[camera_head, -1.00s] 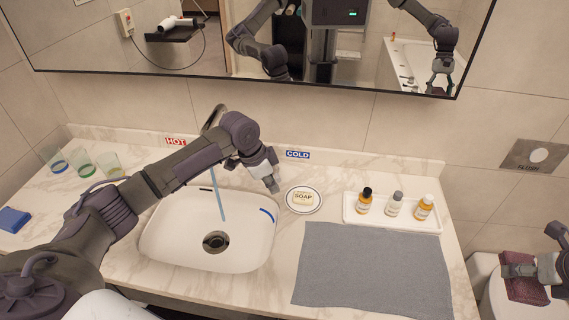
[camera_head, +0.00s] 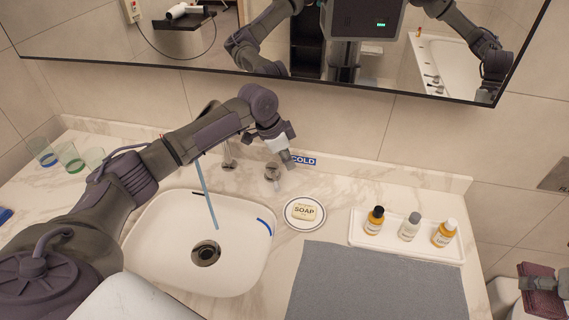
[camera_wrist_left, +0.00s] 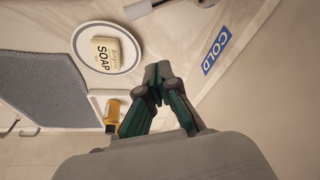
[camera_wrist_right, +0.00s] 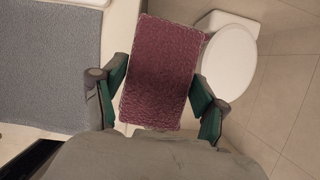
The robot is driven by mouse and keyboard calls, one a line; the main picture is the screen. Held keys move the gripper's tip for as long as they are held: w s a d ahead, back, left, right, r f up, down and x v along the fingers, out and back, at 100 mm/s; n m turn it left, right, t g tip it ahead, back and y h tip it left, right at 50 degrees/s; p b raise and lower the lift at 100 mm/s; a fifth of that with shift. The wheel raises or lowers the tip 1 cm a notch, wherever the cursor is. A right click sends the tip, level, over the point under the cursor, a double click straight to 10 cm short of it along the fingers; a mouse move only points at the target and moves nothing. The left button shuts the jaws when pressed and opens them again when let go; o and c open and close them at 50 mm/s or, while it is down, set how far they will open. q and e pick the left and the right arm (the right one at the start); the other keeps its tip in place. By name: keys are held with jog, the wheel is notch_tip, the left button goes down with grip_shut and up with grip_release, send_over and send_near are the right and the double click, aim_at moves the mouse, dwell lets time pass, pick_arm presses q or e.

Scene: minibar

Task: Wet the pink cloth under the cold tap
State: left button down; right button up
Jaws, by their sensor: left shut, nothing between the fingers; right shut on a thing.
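The dark pink cloth (camera_head: 537,298) hangs at the far right in the head view, held in my right gripper (camera_head: 550,284). In the right wrist view the cloth (camera_wrist_right: 160,72) spreads flat between the fingers of my right gripper (camera_wrist_right: 160,100). My left gripper (camera_head: 291,163) is shut and empty, just behind and above the cold tap knob (camera_head: 272,172); it also shows shut in the left wrist view (camera_wrist_left: 158,76). A water stream (camera_head: 206,195) falls into the white basin (camera_head: 160,245). My left arm hides most of the spout.
The COLD label (camera_head: 303,161) is on the backsplash. A soap dish (camera_head: 305,225), a tray with several bottles (camera_head: 458,256) and a grey mat (camera_head: 375,290) lie right of the basin. Glasses (camera_head: 70,158) stand at the left. A toilet (camera_wrist_right: 228,58) is beside the cloth.

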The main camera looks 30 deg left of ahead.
aim_at(274, 179)
pick_arm(q)
jog(key=b+x, duration=0.6)
jog(key=shift+s+f, duration=0.1)
jog(key=shift+s, duration=0.05)
jog(key=s+a+b, duration=0.2)
jog(key=shift+a+f, duration=0.3)
jog(key=shift+s+a+r, duration=0.2)
jog(key=shift+s+a, duration=0.05)
jog(key=shift+s, duration=0.05)
jog(key=shift+d, duration=0.1)
pick_arm(e)
notch_tip(274, 179, down, 9)
pick_arm(q)
jog(key=shift+w, duration=0.1)
